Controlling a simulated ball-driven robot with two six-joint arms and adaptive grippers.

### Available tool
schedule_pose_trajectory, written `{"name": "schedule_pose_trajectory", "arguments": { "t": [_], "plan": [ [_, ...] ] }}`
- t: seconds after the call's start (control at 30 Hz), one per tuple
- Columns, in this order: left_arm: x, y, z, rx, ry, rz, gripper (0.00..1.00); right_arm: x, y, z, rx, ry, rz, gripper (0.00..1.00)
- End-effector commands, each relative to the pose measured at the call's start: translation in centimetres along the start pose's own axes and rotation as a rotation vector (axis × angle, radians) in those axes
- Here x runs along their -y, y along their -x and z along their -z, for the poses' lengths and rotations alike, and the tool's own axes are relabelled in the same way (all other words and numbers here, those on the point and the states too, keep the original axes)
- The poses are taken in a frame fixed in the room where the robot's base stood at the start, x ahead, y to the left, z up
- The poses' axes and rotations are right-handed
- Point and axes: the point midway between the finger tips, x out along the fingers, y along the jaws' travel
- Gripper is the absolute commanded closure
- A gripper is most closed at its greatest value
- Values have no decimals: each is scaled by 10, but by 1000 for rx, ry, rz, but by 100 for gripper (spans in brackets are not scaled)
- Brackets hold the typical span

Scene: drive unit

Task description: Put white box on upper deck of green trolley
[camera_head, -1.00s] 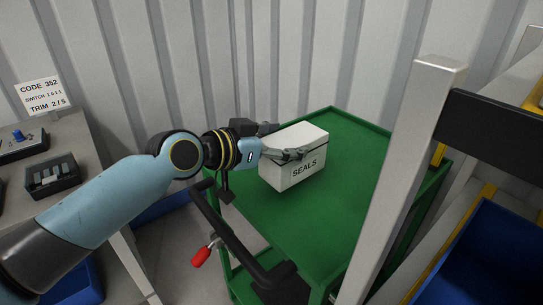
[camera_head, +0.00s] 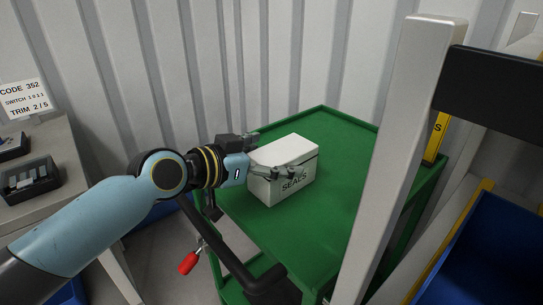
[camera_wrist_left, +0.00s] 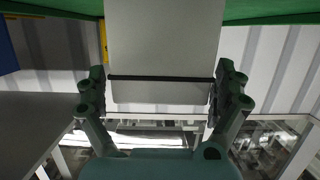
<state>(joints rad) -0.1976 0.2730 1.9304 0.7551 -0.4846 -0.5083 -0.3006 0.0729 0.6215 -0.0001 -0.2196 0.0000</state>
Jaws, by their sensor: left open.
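The white box (camera_head: 291,191), labelled SEALS, stands upright on the upper deck of the green trolley (camera_head: 330,229), near its left side. My left gripper (camera_head: 274,158) is at the box, with one finger across the front side and the other behind the lid. In the left wrist view the box (camera_wrist_left: 165,45) lies between and beyond the two spread fingers of the gripper (camera_wrist_left: 162,92), with small gaps at the sides. The jaws are open. My right gripper is in neither view.
A grey post (camera_head: 401,150) and a rack with blue bins (camera_head: 500,250) stand to the right. A grey bench (camera_head: 50,190) with a dark tray (camera_head: 32,180) is at the left. A red-tipped handle (camera_head: 188,262) is below my arm. The deck's right half is clear.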

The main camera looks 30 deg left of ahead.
Motion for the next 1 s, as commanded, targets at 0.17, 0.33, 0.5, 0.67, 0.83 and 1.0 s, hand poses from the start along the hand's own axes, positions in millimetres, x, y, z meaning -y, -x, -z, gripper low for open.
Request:
{"name": "schedule_pose_trajectory", "arguments": {
  "t": [0.17, 0.33, 0.5, 0.67, 0.83, 1.0],
  "plan": [
    [0, 0, 1, 0, 0, 0, 0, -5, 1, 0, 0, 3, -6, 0],
    [1, 15, 2, 4, -3, 0, 0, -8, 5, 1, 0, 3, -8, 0],
    [0, 54, 3, 6, -7, -1, 0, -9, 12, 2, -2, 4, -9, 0],
    [0, 89, 4, 5, -6, -2, 0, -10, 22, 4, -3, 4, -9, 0],
    [0, 114, 5, 3, -2, 0, 0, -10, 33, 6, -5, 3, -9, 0],
    [0, 121, 4, 0, -1, -1, 0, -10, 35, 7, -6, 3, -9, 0]
  ]
}}
